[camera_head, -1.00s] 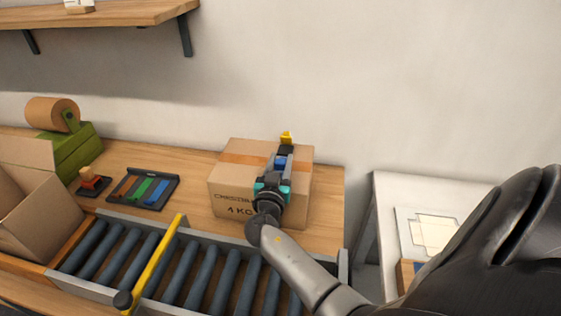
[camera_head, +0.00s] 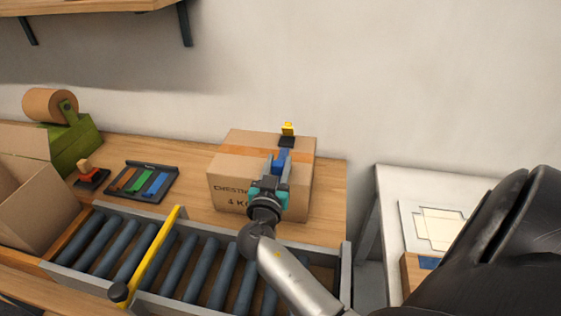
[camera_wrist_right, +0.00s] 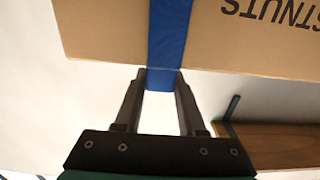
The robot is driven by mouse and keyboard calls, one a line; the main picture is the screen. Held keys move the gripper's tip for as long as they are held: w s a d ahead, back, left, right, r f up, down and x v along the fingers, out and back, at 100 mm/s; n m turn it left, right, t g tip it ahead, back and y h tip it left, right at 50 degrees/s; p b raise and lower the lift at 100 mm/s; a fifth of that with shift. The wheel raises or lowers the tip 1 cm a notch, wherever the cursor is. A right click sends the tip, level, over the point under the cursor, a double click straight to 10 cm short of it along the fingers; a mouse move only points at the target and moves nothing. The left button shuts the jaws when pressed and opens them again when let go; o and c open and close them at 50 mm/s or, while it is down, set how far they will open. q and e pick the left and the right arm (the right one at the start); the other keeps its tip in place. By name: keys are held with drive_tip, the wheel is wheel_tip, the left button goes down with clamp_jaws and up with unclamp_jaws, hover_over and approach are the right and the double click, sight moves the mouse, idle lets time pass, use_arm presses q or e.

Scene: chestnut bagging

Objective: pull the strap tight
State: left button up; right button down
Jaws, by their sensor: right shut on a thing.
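A closed cardboard box (camera_head: 230,165) with printed lettering stands on the wooden bench, and it also fills the top of the right wrist view (camera_wrist_right: 105,35). A blue strap (camera_wrist_right: 168,35) runs along the box there and down between my fingertips. My right gripper (camera_head: 277,163) is in front of the box's near top edge. It is shut on the strap, as the right wrist view shows its fingers (camera_wrist_right: 163,77) on either side of it. A black buckle with a yellow lever (camera_head: 287,135) sits on the box top, beyond the gripper. My left gripper is not in view.
A roller conveyor (camera_head: 190,262) with a yellow bar (camera_head: 152,250) lies in front. An open carton (camera_head: 35,205), a tape dispenser (camera_head: 72,140), a stamp (camera_head: 90,177) and a tray of coloured strips (camera_head: 143,182) are left. A white side table (camera_head: 395,185) is right.

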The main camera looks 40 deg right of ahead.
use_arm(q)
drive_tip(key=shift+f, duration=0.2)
use_arm(e)
drive_tip(key=shift+s+a, duration=0.2)
drive_tip(key=shift+a, duration=0.1)
drive_tip(key=shift+c, duration=2.4)
unclamp_jaws()
